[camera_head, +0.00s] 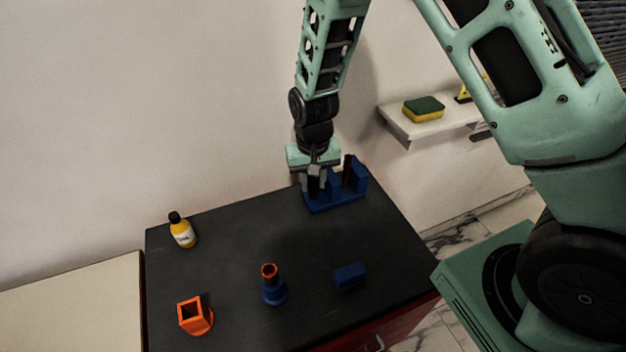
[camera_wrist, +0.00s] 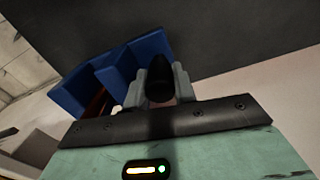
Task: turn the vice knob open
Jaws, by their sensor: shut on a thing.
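The blue vice (camera_head: 335,199) stands at the back right of the dark table, and its blocks show in the wrist view (camera_wrist: 68,95). A dark brown upright piece (camera_head: 347,171) sits between its blue blocks and shows partly in the wrist view (camera_wrist: 99,101). My gripper (camera_head: 316,176) points down at the vice's left end. In the wrist view, its grey fingers (camera_wrist: 158,85) are on both sides of the black vice knob (camera_wrist: 159,80), shut on it. The knob is partly hidden by the fingers, and its turn angle cannot be told.
A yellow bottle (camera_head: 182,232) stands at the table's left. An orange square holder (camera_head: 194,315), a blue stand with an orange top (camera_head: 273,288) and a blue block (camera_head: 350,275) are nearer the front. A wall shelf (camera_head: 425,125) holds a sponge (camera_head: 424,109). The table's middle is clear.

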